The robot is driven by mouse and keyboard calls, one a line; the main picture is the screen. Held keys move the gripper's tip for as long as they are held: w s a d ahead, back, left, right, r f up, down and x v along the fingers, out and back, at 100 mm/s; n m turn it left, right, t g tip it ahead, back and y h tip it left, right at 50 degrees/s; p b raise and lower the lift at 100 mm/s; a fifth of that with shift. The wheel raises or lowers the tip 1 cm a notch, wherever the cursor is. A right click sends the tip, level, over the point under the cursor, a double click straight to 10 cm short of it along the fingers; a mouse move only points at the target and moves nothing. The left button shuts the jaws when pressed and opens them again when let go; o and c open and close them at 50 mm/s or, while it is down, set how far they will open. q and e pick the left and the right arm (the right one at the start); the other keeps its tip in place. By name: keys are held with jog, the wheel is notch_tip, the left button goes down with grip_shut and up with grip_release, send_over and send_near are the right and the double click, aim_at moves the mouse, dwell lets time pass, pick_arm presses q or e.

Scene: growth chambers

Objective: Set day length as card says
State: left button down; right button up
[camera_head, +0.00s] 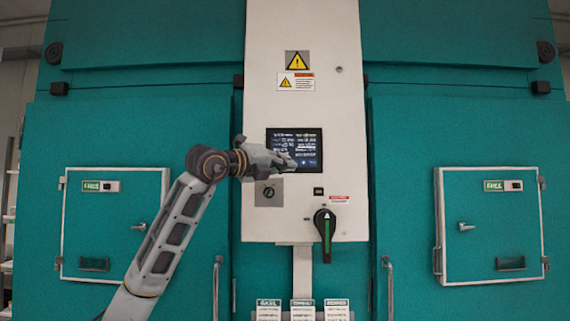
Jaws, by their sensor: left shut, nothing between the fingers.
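The control panel (350,95) is a tall white box between two teal chambers. Its dark screen (306,137) shows small lines of white text that I cannot read. My left gripper (294,164) is shut and empty, its fingertips in front of the lower part of the screen and hiding some of it. I cannot tell whether they touch the glass. Several white cards stand in a row at the bottom: a left card (269,311), a middle card (303,311) and a right card (336,311). Their small print is too fine to read. My right gripper is not in view.
Below the screen are a small rotary switch (269,192) and a large black handle with a green stripe (325,232). The left chamber has a small door (112,215), the right one another (490,240). Warning labels (297,62) sit above the screen.

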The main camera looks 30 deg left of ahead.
aim_at(294, 150)
pick_arm(q)
jog(key=w+a+p, duration=0.3)
jog(key=w+a, duration=0.1)
jog(key=w, duration=0.2)
jog(key=shift+w, duration=0.4)
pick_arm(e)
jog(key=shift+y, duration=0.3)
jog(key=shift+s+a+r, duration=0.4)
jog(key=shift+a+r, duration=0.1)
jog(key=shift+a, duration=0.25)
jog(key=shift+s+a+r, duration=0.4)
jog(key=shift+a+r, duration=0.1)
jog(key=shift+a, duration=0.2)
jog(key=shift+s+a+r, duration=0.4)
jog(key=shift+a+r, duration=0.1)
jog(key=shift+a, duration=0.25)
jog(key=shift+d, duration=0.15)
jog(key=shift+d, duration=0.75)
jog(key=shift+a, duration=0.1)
